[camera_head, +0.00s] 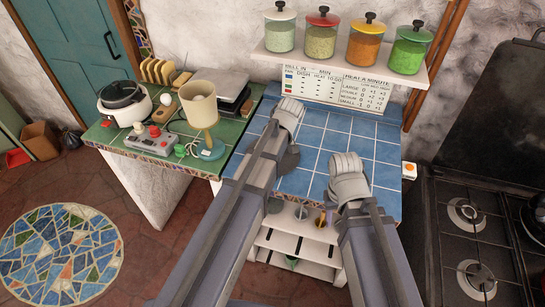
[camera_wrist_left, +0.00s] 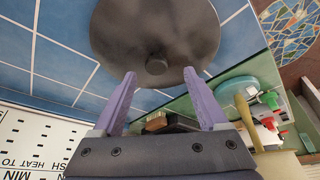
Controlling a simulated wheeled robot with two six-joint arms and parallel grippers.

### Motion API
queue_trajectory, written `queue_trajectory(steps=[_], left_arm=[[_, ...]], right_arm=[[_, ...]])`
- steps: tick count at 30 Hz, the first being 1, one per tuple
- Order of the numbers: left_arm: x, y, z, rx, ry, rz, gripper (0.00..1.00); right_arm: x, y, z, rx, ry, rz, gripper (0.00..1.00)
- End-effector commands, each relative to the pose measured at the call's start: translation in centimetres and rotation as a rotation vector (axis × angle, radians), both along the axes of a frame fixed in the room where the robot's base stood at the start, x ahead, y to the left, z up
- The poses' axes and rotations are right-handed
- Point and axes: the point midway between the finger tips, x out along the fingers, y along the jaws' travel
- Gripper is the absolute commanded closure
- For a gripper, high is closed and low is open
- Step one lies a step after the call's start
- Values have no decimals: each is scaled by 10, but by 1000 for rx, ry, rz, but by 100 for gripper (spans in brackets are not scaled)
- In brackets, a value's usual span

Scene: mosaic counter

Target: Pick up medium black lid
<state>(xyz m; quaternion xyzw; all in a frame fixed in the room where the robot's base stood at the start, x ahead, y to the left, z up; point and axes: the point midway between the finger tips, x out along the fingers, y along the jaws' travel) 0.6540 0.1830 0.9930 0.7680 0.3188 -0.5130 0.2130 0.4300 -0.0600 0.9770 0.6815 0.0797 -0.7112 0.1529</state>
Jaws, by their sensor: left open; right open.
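A round black lid (camera_wrist_left: 155,25) with a small dark knob (camera_wrist_left: 156,65) lies on the blue tiled counter in the left wrist view. In the head view a dark round shape (camera_head: 290,159), likely the same lid, is mostly hidden by my left arm. My left gripper (camera_wrist_left: 162,80) is open and empty. Its two purple fingers are apart, on either side of the picture's middle, with the knob just beyond their tips. The left hand also shows in the head view (camera_head: 289,114). My right gripper (camera_head: 349,178) is over the counter's right front; its fingertips are hard to see.
The blue counter (camera_head: 335,140) is mostly clear. A green counter on the left holds a rice cooker (camera_head: 124,105), a lamp (camera_head: 199,108) and a control box (camera_head: 151,141). Several jars stand on a wall shelf (camera_head: 340,61). A stove (camera_head: 480,230) is on the right.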

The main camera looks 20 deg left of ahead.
Motion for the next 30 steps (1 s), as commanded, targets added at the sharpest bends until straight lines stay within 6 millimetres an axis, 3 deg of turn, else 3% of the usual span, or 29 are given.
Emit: queue_trajectory(steps=[12,21,30], left_arm=[[17,9,-45,0,0,1,24],[19,11,-46,0,0,0,24],[19,11,-46,0,0,0,55]], right_arm=[[0,0,-45,0,0,0,55],[0,0,-46,0,0,0,55],[0,0,-46,0,0,0,55]])
